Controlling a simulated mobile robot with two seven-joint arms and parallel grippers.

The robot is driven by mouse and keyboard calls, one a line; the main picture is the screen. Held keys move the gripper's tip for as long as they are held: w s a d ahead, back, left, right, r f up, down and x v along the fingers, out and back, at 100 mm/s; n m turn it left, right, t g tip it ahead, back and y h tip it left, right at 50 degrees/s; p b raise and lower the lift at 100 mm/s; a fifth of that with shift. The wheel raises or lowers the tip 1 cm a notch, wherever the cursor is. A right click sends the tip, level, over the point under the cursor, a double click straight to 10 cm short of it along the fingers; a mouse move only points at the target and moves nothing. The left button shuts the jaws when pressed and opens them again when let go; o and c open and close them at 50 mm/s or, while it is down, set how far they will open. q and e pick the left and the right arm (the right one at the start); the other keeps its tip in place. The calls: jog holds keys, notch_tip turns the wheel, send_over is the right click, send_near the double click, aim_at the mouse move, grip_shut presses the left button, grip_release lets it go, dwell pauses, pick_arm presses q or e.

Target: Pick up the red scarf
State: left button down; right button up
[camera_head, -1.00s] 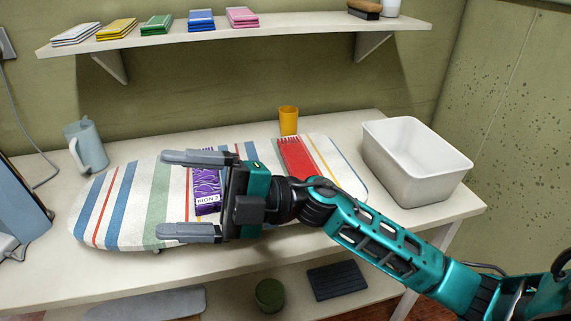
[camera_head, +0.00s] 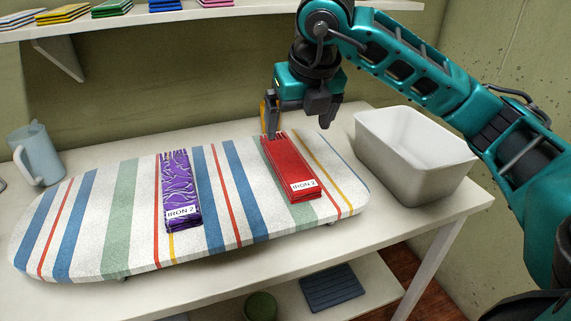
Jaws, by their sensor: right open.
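The red scarf (camera_head: 291,170) lies folded on the right part of the striped ironing board (camera_head: 118,215), with a white label at its near end. My right gripper (camera_head: 298,123) points down above the far end of the red scarf. It is open, with its fingertips near the fringe; I cannot tell whether they touch it. A purple patterned scarf (camera_head: 179,190), folded and labelled, lies to the left on the board. My left gripper is not in view.
A white bin (camera_head: 400,170) stands on the table right of the board. A yellow cup (camera_head: 264,115) is mostly hidden behind my right gripper. A blue-grey jug (camera_head: 38,155) stands at the left. A shelf (camera_head: 120,18) with folded cloths hangs above.

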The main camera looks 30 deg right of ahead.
aim_at(287, 158)
jog(key=x, duration=0.4)
jog(key=shift+f, duration=0.1)
jog(key=shift+a+b+x, duration=0.2)
jog(key=shift+b+x, duration=0.15)
jog(key=shift+x, duration=1.05)
jog(key=shift+a+b+x, duration=0.2)
jog(key=shift+b+x, duration=0.1)
jog(key=shift+x, duration=1.1)
jog(key=c, duration=1.2)
